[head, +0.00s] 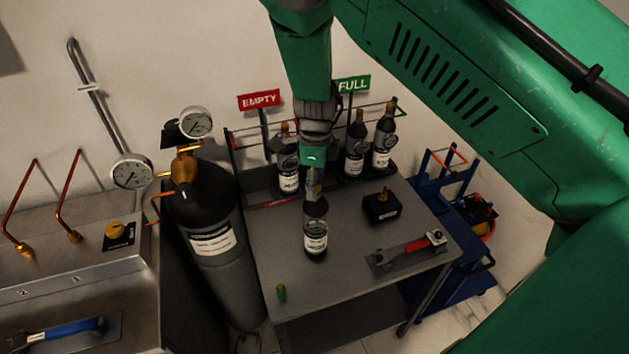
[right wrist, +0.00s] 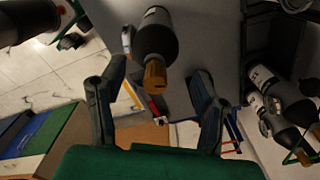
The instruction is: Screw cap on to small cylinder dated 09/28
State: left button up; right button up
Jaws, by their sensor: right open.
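A small dark cylinder (head: 315,240) with a white label stands on the grey table; its date is too small to read. My right gripper (head: 314,186) is directly above its top, pointing down. In the right wrist view the fingers (right wrist: 156,88) are open, with the brass top of the cylinder (right wrist: 158,38) showing between them; I cannot tell whether they touch it. A small green piece (head: 281,292), perhaps a cap, is near the table's front left edge. Several other small cylinders (head: 356,145) stand in the rack behind. My left gripper is not in view.
A black box with a brass fitting (head: 382,206) and a red-handled tool (head: 408,250) are on the table (head: 345,276). A large gas cylinder (head: 208,235) with gauges stands to the left. EMPTY (head: 259,100) and FULL (head: 353,84) signs mark the rack. A blue cart (head: 455,245) is at the right.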

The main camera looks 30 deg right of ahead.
notch_tip(320, 180, up, 12)
jog(key=s+d+f+n+g+h, duration=0.1)
jog(key=s+d+f+n+h, duration=0.3)
jog(key=s+f+n, duration=1.2)
jog(key=s+a+f+n+y, duration=0.25)
jog(key=s+f+n, duration=0.25)
jog(key=s, duration=0.4)
jog(key=s+a+f+n+y, duration=0.2)
jog(key=s+a+f+n, duration=0.1)
jog(key=s+f+n, duration=0.4)
notch_tip(320, 180, down, 16)
jog(key=w+a+t+b, duration=0.1)
jog(key=w+b, duration=0.1)
jog(key=b, duration=1.7)
jog(key=shift+a+t, duration=0.3)
